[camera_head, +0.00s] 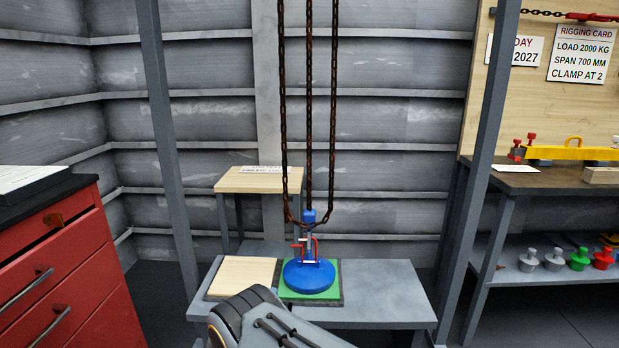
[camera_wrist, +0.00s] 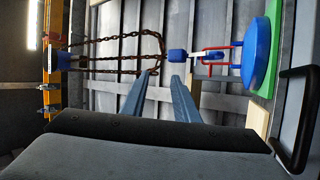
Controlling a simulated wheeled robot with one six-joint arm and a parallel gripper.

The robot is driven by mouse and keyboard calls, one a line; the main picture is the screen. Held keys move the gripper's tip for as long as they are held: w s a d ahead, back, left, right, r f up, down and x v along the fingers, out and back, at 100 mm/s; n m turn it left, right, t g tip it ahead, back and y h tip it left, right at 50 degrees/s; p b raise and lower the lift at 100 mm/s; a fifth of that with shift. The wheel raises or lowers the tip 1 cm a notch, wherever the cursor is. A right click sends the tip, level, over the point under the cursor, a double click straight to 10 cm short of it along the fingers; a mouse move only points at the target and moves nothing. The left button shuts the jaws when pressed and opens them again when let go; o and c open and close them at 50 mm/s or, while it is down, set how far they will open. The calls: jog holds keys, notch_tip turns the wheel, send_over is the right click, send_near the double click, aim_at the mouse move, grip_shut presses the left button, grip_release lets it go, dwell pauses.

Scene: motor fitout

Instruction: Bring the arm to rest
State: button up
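My gripper (camera_wrist: 162,82) shows in the wrist view with its two fingers apart and nothing between them. That view is turned on its side. In the head view my arm (camera_head: 265,320) reaches in from the bottom, in front of the grey bench (camera_head: 385,300), and the fingers cannot be made out.
A red drawer cabinet (camera_head: 60,265) stands at left. Grey posts (camera_head: 168,140) flank the bench. A wooden board (camera_head: 243,277) lies beside the motor.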

jog(key=w+d+r+m+g+y+p, duration=0.1)
jog(key=w+d+r+g+y+p, duration=0.15)
jog(key=w+r+y, duration=0.65)
jog(key=s+d+r+m+g+y+p, duration=0.1)
jog(key=d+r+m+g+y+p, duration=0.15)
jog(key=d+r+g, duration=0.7)
jog(key=s+d+r+m+g+p, duration=0.1)
jog(key=s+d, duration=0.5)
jog(key=s, duration=0.8)
jog(key=s+d+r+m+g+p, duration=0.1)
jog(key=s+d+r+m+g, duration=0.2)
jog(key=s, duration=1)
jog(key=s+d+r+m+g+p, duration=0.1)
jog(key=s+d+r+g, duration=0.4)
jog(key=s+d, duration=0.5)
jog(key=s+m, duration=0.1)
jog(key=s, duration=0.3)
jog(key=shift+s+r+h+p, duration=0.3)
jog(key=shift+s+r+h, duration=0.05)
jog(key=shift+r, duration=0.05)
